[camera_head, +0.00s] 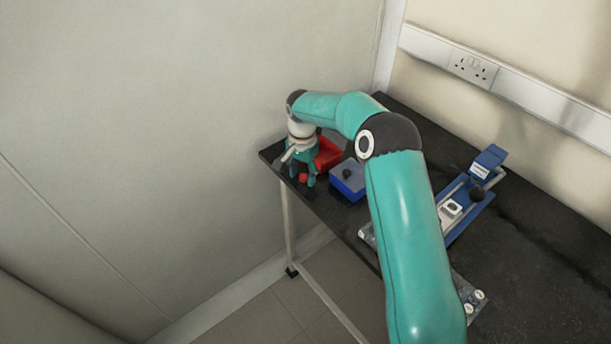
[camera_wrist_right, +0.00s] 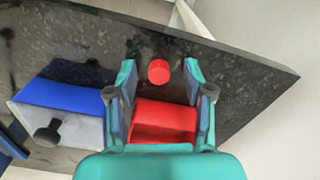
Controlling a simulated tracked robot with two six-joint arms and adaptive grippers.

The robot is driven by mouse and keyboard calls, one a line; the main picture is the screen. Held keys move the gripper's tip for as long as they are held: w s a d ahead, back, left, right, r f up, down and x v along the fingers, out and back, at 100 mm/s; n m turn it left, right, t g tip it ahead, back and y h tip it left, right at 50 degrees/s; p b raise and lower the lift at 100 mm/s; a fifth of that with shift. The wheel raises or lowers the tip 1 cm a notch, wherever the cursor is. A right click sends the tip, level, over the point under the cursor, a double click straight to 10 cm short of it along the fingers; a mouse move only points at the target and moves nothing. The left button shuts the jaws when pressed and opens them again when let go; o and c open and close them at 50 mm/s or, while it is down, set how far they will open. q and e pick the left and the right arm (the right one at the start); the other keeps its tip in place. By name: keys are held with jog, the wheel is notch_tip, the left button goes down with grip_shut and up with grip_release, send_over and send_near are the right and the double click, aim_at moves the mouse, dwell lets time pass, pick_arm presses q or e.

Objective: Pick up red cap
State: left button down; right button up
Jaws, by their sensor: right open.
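The red cap (camera_wrist_right: 159,71) is a small round red piece on the dark table, and in the right wrist view it lies between the fingertips. It also shows in the head view as a small red spot (camera_head: 303,178) near the table's left corner, partly hidden by the fingers. My right gripper (camera_head: 301,177) is open and points down over it. In the right wrist view, the open fingers (camera_wrist_right: 159,80) stand on either side of the cap, with gaps visible. My left gripper is in neither view.
A red box (camera_head: 328,153) stands beside the gripper. A blue box with a grey top and black knob (camera_head: 348,179) is to its right. A blue device (camera_head: 468,205) stands farther right on the black table (camera_head: 540,235). The table edge is close to the cap.

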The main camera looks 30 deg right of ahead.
jog(key=c, duration=0.8)
jog(key=shift+o, duration=0.2)
jog(key=shift+r, duration=0.15)
